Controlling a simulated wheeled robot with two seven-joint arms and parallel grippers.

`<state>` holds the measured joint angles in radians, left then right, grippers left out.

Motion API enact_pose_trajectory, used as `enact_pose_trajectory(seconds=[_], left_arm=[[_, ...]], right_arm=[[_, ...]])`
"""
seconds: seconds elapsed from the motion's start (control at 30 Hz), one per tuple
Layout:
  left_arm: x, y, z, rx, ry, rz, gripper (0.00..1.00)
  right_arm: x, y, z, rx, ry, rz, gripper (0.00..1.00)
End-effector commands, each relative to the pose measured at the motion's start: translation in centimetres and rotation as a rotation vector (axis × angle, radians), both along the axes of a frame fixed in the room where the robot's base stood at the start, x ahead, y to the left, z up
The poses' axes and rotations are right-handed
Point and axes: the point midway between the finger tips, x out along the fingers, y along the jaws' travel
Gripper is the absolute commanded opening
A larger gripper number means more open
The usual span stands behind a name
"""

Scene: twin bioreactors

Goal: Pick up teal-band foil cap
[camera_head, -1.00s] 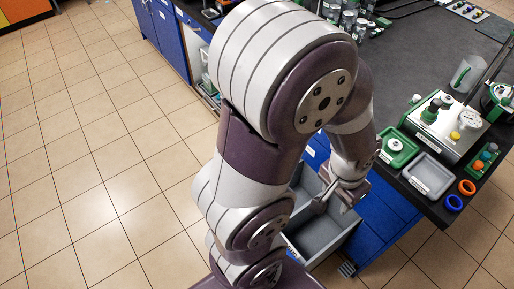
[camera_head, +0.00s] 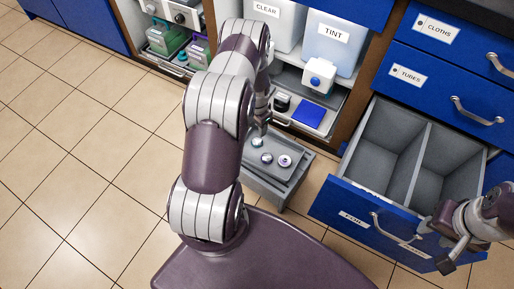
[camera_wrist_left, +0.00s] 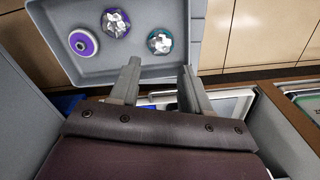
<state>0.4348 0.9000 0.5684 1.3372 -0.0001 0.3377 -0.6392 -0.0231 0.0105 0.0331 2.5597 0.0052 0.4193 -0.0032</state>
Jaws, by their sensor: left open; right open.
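The teal-band foil cap, crumpled silver foil with a teal rim, lies in a grey tray (camera_wrist_left: 58,60) in the left wrist view (camera_wrist_left: 160,41). In the head view the cap (camera_head: 257,143) is at the tray's back left, close to my left gripper (camera_head: 262,127). My left gripper is open and empty in the left wrist view (camera_wrist_left: 160,82); its fingertips point toward the cap, apart from it. A purple-band foil cap (camera_wrist_left: 116,22) and a flat purple-and-white cap (camera_wrist_left: 83,42) lie beside it. My right gripper (camera_head: 434,245) is open at the drawer front.
An open grey two-compartment drawer (camera_head: 424,150) with a blue front stands right of the tray. Behind the tray is a shelf with CLEAR and TINT bins (camera_head: 335,38), a white bottle (camera_head: 319,76) and a blue box (camera_head: 309,116). Tiled floor lies free at left.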

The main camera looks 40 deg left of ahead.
Motion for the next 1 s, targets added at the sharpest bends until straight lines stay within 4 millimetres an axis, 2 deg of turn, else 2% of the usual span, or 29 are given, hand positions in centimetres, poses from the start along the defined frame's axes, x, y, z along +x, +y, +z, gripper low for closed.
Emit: enact_pose_trajectory(seconds=[0.03, 0.27, 0.5, 0.73, 0.77, 0.8, 0.87, 1.0], left_arm=[[0.0, 0.0, -1.7, -0.001, 0.001, 0.0, 0.47], [0.1, 0.0, -4.0, 0.001, -0.001, 0.001, 0.47], [0.3, 0.1, -8.3, 0.001, -0.001, 0.001, 0.47], [0.4, 0.1, -8.4, 0.002, -0.002, 0.001, 0.47], [0.4, 0.1, -8.4, 0.001, -0.002, 0.001, 0.44], [0.4, 0.1, -8.4, 0.001, -0.002, 0.001, 0.31], [0.3, 0.1, -8.4, 0.001, -0.002, 0.001, 0.11], [0.3, 0.1, -8.4, 0.001, -0.001, 0.001, 0.11]], right_arm=[[0.0, 0.0, -1.1, 0.0, 0.0, 0.0, 0.43], [0.0, 0.0, -2.3, 0.0, 0.0, 0.0, 0.43], [0.0, 0.0, -5.6, 0.0, 0.001, 0.0, 0.43], [0.0, 0.0, -5.3, 0.0, 0.001, 0.0, 0.43], [0.0, 0.0, -5.3, 0.0, 0.001, 0.0, 0.43], [0.0, 0.0, -5.3, 0.0, 0.001, 0.0, 0.43], [0.0, 0.0, -5.3, 0.0, 0.001, 0.0, 0.43], [0.0, 0.0, -5.3, 0.0, 0.001, 0.0, 0.43]])
